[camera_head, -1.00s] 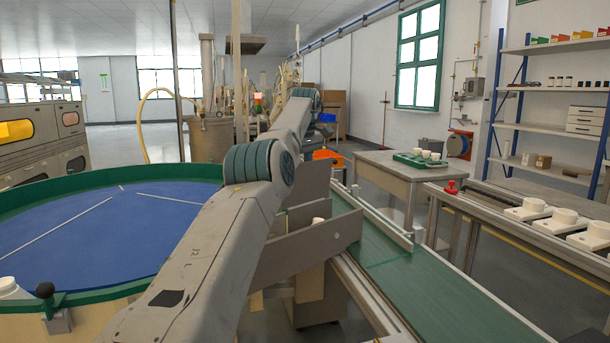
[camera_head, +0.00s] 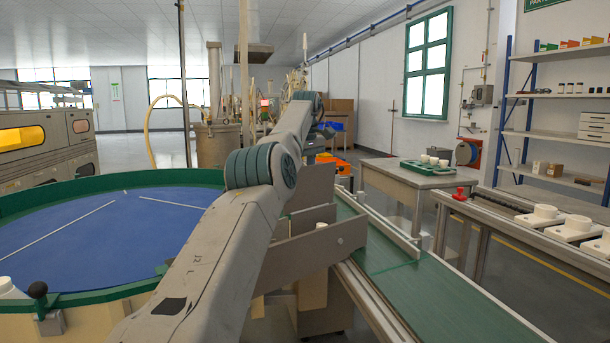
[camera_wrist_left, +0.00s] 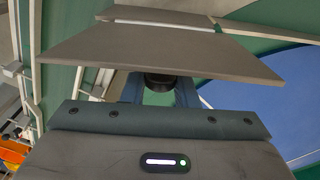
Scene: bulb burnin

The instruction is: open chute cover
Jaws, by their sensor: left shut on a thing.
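The grey metal chute (camera_head: 312,248), with slanted side plates, stands beside the green conveyor belt (camera_head: 415,285); my left arm covers part of it. In the left wrist view, its grey plates (camera_wrist_left: 160,50) lie just beyond my left gripper (camera_wrist_left: 158,84). The blue fingers of that gripper are shut on a dark round knob (camera_wrist_left: 158,80), mostly hidden between them. I cannot tell which part the knob belongs to, or see a cover clearly. In the head view the left gripper is hidden behind my arm. My right gripper is not in view.
A round blue table (camera_head: 110,235) with a green rim stands to the left. A black knob (camera_head: 38,289) is at its near edge. A rail with white round pieces (camera_head: 545,213), a red button (camera_head: 459,193) and a grey table (camera_head: 405,180) are to the right.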

